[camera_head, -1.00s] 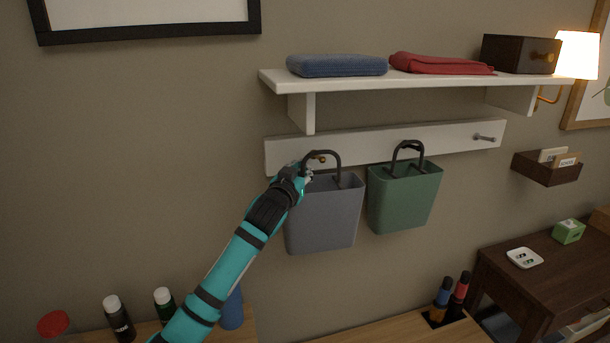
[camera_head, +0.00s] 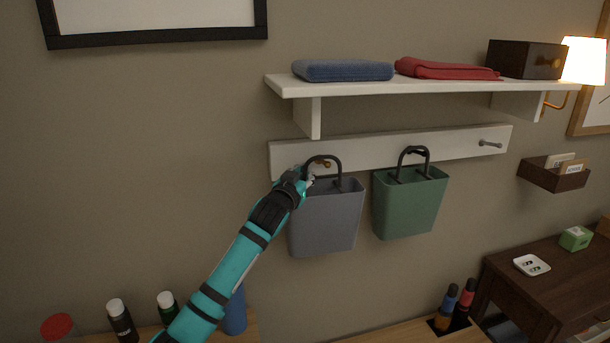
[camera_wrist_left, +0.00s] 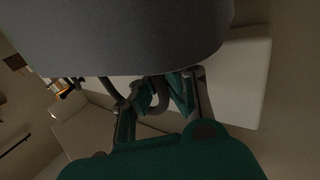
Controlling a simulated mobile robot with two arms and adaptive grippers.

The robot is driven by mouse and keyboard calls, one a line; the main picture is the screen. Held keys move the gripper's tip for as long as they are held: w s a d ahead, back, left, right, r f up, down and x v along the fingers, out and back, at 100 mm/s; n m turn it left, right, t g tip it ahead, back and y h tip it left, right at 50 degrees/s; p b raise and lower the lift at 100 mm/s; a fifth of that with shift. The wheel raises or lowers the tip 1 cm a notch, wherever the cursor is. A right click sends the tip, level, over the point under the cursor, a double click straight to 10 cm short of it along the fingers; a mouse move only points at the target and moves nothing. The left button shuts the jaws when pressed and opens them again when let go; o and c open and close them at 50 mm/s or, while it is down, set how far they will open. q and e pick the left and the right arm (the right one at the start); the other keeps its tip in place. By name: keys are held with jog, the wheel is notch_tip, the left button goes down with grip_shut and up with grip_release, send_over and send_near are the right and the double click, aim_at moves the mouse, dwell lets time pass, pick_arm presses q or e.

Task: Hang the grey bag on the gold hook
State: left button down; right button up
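The grey bag (camera_head: 327,222) is upright in front of the wall below the white rail (camera_head: 375,152). Its dark handle stands up in a loop. The gold hook (camera_head: 326,163) shows through this loop; I cannot tell whether the handle rests on it. My left gripper (camera_head: 307,180) is at the left side of the handle. In the left wrist view its fingers (camera_wrist_left: 162,92) close around the dark handle, and the grey bag (camera_wrist_left: 120,38) fills the top. My right gripper is not in view.
A green bag (camera_head: 409,207) hangs close to the right. A silver hook (camera_head: 490,143) at the rail's right end is empty. A white shelf (camera_head: 400,87) juts out above, with a blue folded cloth (camera_head: 343,70), a red cloth (camera_head: 447,69) and a dark box (camera_head: 525,59). Bottles stand below.

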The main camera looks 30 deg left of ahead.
pick_arm(q)
jog(key=c, duration=1.4)
grip_release()
jog(key=shift+d+r, duration=0.1)
jog(key=shift+d, duration=0.05)
jog(key=shift+s, duration=0.1)
